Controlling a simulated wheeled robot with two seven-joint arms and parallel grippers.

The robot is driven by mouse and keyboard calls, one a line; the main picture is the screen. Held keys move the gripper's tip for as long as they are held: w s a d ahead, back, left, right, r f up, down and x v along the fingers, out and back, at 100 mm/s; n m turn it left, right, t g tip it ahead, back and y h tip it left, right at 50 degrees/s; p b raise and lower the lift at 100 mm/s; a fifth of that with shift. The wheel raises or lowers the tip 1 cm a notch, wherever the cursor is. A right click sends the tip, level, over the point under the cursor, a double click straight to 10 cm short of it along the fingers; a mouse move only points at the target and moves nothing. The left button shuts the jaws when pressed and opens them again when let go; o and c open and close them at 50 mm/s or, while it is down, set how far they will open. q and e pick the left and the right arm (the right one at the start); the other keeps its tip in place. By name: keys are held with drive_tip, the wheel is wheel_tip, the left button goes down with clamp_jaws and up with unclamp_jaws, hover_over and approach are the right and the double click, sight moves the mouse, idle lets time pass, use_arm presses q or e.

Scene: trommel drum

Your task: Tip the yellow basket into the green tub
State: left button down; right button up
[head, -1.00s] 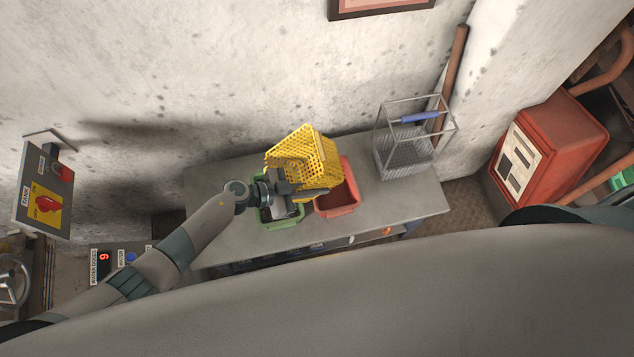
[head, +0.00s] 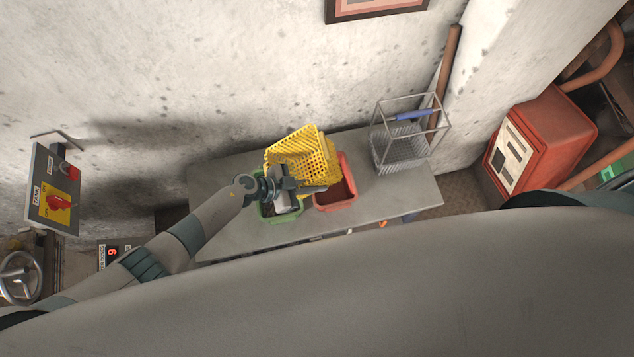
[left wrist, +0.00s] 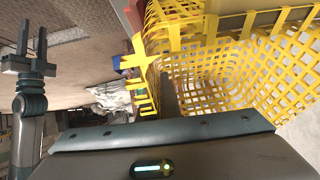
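The yellow mesh basket (head: 312,158) is in the air over the table, tilted, above the green tub and the red tub. My left gripper (head: 298,185) is shut on the basket's near side; a dark finger lies against its mesh in the left wrist view (left wrist: 170,95). The green tub (head: 282,216) stands on the table below my left gripper, which partly hides it. No contents show in the basket (left wrist: 225,65), and I cannot tell what is inside the tub. My right gripper (left wrist: 33,45) shows in the left wrist view, open and empty, away from the table.
A red tub (head: 340,200) stands right of the green one, partly under the basket. A wire basket with a blue handle (head: 395,150) stands at the table's right end. The grey table (head: 400,195) is clear between them. A control panel (head: 55,190) is at the left.

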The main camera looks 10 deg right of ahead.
use_arm(q)
drive_tip(key=shift+r+y+p, duration=0.25)
drive_tip(key=shift+y+p, duration=0.05)
drive_tip(key=shift+p, duration=0.55)
drive_tip(key=shift+a+f, duration=0.1)
drive_tip(key=shift+f, duration=0.25)
drive_tip(key=shift+a+f+y, duration=0.15)
drive_tip(key=shift+f+y, duration=0.2)
drive_tip(key=shift+y, duration=0.55)
drive_tip(key=shift+a+f+y, duration=0.15)
drive_tip(key=shift+f+y, duration=0.15)
drive_tip(key=shift+y, duration=0.6)
drive_tip(key=shift+a+r, duration=0.1)
drive_tip(key=shift+a+r+y, duration=0.15)
drive_tip(key=shift+a+y, duration=0.05)
drive_tip(key=shift+y, duration=0.5)
drive_tip(key=shift+a+r+y, duration=0.1)
drive_tip(key=shift+a+y, duration=0.25)
drive_tip(key=shift+y, duration=0.15)
